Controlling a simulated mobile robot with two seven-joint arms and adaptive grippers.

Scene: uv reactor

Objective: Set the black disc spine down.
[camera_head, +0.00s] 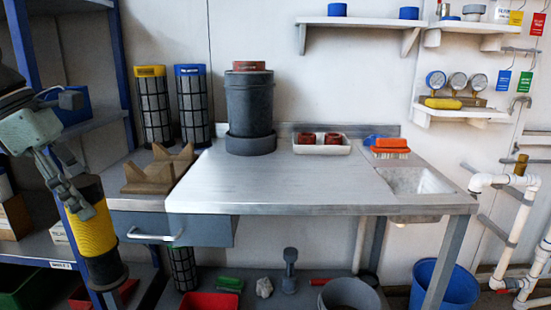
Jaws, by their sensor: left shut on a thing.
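My left gripper (78,200) comes in from the left and is shut on the black disc spine (106,271). The spine carries a yellow ribbed stack (91,232), with a wide dark end below it. The gripper holds it near its top, slightly tilted, in front of the shelving and left of the drawer. Its lower end appears clear of any surface. The fingers hide part of its upper end. My right gripper is not in view.
A wooden V-shaped cradle (158,172) stands left on the bench. A dark grey canister (249,105) stands behind the clear steel top (290,185). A white tray (319,149) holds red parts. Two mesh cartridges (192,103) stand behind the cradle. The drawer (200,232) is below.

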